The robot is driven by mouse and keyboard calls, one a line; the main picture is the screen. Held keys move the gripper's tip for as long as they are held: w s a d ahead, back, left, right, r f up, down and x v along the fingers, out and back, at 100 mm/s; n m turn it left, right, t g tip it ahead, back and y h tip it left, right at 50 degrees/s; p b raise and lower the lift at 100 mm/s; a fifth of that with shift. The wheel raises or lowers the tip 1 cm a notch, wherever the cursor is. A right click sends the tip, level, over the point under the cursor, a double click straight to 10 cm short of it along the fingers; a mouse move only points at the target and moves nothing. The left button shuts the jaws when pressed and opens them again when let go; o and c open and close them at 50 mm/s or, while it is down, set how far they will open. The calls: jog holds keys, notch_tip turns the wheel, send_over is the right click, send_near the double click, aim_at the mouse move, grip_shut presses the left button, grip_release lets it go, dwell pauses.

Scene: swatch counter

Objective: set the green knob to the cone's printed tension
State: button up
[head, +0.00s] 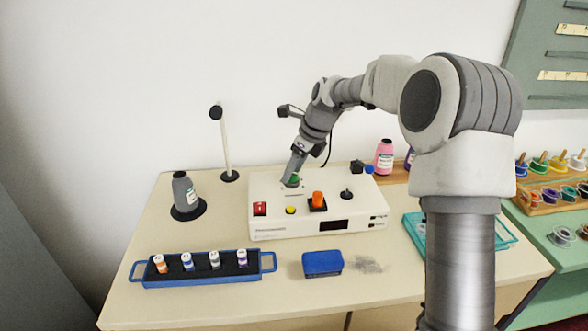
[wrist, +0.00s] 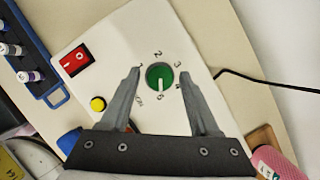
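The green knob (wrist: 159,77) is on the white machine's top panel, ringed by printed numbers. Its white pointer line points to the bottom of the wrist view, toward a number that looks like 6. My gripper (wrist: 158,88) is open, with one finger on each side of the knob and gaps showing between. In the head view my gripper (head: 291,181) is down at the green knob (head: 295,179), partly covering it. The grey cone (head: 183,190) stands upright on a black disc at the left. Its pale label is too small to read.
The white machine (head: 270,219) also carries a red switch (head: 260,209), a yellow button (head: 290,210), an orange knob (head: 318,199) and a black knob (head: 346,195). A blue tray (head: 205,281) of small spools and a blue box (head: 322,263) lie in front.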

grip_shut()
jog(key=shift+r+p, duration=0.1)
jog(key=shift+p, duration=0.2)
